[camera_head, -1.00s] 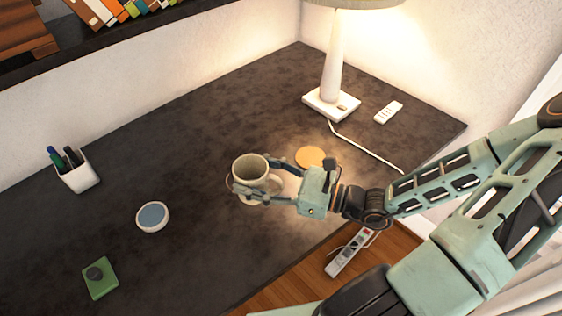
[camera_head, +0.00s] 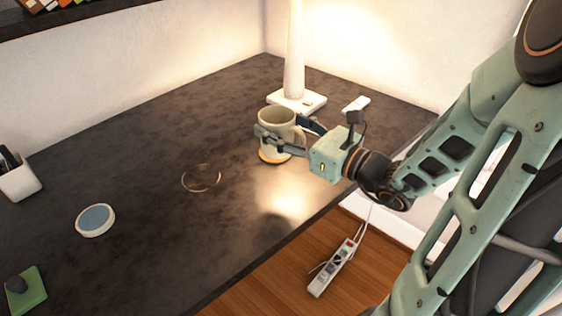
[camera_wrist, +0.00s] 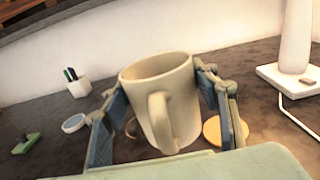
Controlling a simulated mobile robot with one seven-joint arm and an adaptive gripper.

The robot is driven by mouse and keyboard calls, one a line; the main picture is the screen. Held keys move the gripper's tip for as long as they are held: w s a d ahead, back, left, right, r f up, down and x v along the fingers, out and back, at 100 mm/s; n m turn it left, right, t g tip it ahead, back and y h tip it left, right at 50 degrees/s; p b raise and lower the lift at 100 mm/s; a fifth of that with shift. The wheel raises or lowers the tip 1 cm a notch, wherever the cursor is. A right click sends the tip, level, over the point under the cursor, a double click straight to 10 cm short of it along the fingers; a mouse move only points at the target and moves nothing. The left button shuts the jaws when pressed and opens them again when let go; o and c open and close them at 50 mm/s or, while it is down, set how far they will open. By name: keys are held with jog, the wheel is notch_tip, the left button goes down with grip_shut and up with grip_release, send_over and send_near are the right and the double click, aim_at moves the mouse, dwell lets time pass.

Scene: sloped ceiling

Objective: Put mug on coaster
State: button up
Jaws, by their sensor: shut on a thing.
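A cream mug (camera_head: 276,122) is upright between the fingers of my gripper (camera_head: 284,138), which is shut on its sides. In the wrist view the mug (camera_wrist: 160,85) has its handle toward my wrist. The round orange coaster (camera_head: 274,157) lies on the desk; in the head view the mug and a finger overlap it, and only part shows. In the wrist view the coaster (camera_wrist: 211,131) appears right of the mug, partly behind the right finger. The mug appears held above the desk; the exact gap cannot be told.
On the dark desk (camera_head: 140,150) are a thin ring mark (camera_head: 201,177), a blue-topped round dish (camera_head: 95,220), a green block (camera_head: 25,292) and a pen cup (camera_head: 18,178). A power strip (camera_head: 334,268) is below.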

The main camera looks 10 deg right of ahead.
jog(key=shift+d+r, duration=0.25)
jog(key=shift+r, duration=0.05)
jog(key=shift+w+d+b, duration=0.1)
jog(key=shift+b, duration=0.3)
jog(key=shift+w+d+f+b, duration=0.25)
jog(key=shift+w+f+b, duration=0.9)
jog(key=shift+w+f, duration=1.1)
jog(key=shift+w+d+f+b, duration=0.25)
jog(key=shift+w+f+b, duration=0.85)
jog(key=shift+w+f, duration=1.05)
jog(key=shift+w+d+f+b, duration=0.25)
jog(key=shift+w+f+b, duration=0.9)
jog(key=shift+w+f, duration=1.1)
jog(key=shift+w+r, duration=0.15)
jog(key=o, duration=1.4)
